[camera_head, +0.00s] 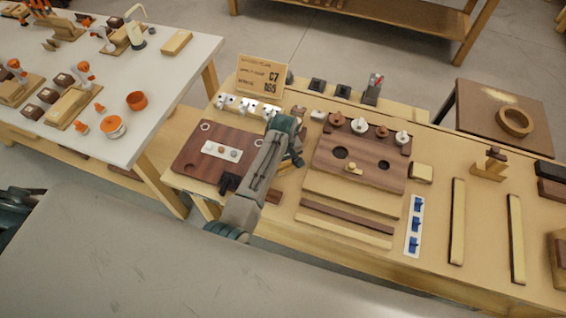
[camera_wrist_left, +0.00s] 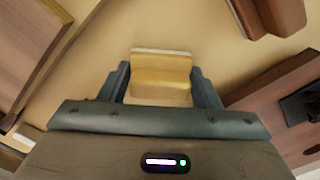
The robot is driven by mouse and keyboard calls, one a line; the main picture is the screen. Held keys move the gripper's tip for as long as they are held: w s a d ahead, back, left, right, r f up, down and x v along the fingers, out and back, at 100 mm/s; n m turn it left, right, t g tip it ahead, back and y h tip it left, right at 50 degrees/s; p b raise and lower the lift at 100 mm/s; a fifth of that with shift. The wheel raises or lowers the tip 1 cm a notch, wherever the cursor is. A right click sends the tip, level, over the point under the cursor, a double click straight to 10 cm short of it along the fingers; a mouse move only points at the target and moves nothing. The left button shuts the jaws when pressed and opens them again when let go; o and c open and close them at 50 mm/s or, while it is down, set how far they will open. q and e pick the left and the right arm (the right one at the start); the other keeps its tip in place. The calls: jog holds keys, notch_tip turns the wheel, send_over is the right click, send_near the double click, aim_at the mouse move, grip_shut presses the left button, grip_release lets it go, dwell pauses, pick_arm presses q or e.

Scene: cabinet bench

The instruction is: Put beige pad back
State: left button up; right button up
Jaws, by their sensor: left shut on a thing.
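In the left wrist view a beige pad (camera_wrist_left: 160,72) sits between the two fingers of my left gripper (camera_wrist_left: 160,88), which is shut on it. The tan bench top shows around and beyond the pad; I cannot tell if the pad touches it. In the head view my left gripper (camera_head: 293,160) is over the bench, between the dark board on the left and the wooden panel with holes; the arm largely hides the held pad there. My right gripper is not in view.
The dark board (camera_head: 190,163) carries a light plate. The wooden panel (camera_head: 365,177) has several knobs behind it. A beige block (camera_head: 421,172) lies right of the panel. Wooden strips (camera_head: 345,226) lie in front. A sign (camera_head: 259,76) stands behind; a white table (camera_head: 150,75) is at left.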

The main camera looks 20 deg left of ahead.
pick_arm(q)
jog(key=shift+s+d+r, duration=0.1)
jog(key=o, duration=0.8)
jog(key=shift+c, duration=0.2)
jog(key=shift+o, duration=1.3)
jog(key=shift+f, duration=0.2)
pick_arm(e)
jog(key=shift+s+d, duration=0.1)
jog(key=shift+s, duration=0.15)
pick_arm(q)
jog(key=shift+r, duration=0.6)
notch_tip(320, 180, up, 11)
jog(key=b, duration=0.2)
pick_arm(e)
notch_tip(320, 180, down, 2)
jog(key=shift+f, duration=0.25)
